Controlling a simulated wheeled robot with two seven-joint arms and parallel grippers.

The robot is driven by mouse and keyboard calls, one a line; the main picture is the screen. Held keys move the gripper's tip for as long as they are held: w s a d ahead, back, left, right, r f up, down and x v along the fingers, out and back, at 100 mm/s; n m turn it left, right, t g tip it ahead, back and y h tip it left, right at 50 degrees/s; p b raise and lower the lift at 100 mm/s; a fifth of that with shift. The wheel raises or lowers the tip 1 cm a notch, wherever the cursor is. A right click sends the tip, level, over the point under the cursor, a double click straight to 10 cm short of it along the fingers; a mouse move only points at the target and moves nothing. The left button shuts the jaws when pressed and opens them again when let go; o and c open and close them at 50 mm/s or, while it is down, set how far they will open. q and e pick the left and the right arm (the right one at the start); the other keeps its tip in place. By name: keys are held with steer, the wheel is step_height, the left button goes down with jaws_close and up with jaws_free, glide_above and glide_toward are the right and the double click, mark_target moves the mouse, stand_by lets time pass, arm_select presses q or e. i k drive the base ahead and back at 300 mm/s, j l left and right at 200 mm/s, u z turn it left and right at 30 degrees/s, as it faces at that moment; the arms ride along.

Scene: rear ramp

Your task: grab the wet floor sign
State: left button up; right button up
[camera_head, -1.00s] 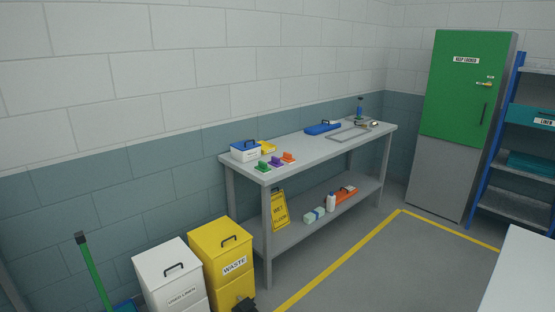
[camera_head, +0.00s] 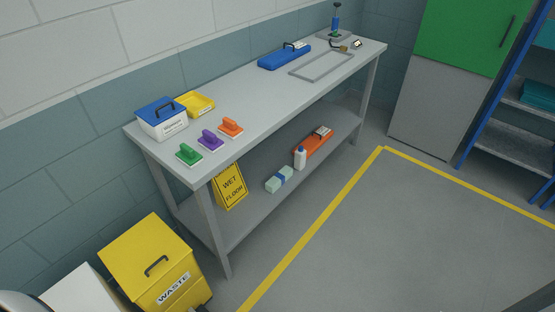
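The yellow wet floor sign (camera_head: 231,188) stands on the lower shelf of the grey table (camera_head: 245,96), at its near left end. It leans a little, and its upper part is partly hidden by the tabletop edge. Its front shows the words "WET FLOOR". Neither of my grippers can be made out in the head view.
A yellow waste bin (camera_head: 150,262) stands left of the table's near leg (camera_head: 207,222), with a white bin (camera_head: 75,292) beside it. A green-and-white packet (camera_head: 279,180), white bottle (camera_head: 300,158) and orange case (camera_head: 314,142) share the shelf. The floor right of the table is clear.

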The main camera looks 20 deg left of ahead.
mark_target(229, 187)
steer(key=i+l+z, duration=0.15)
steer(key=i, duration=0.85)
steer(key=i+u, duration=0.3)
steer(key=u, duration=0.15)
steer(key=i+l+u, duration=0.2)
steer(key=u, duration=0.25)
steer(key=i+l+u, duration=0.25)
steer(key=u, duration=0.2)
steer(key=i+l+u, duration=0.2)
steer(key=u, duration=0.2)
steer(key=l, duration=0.1)
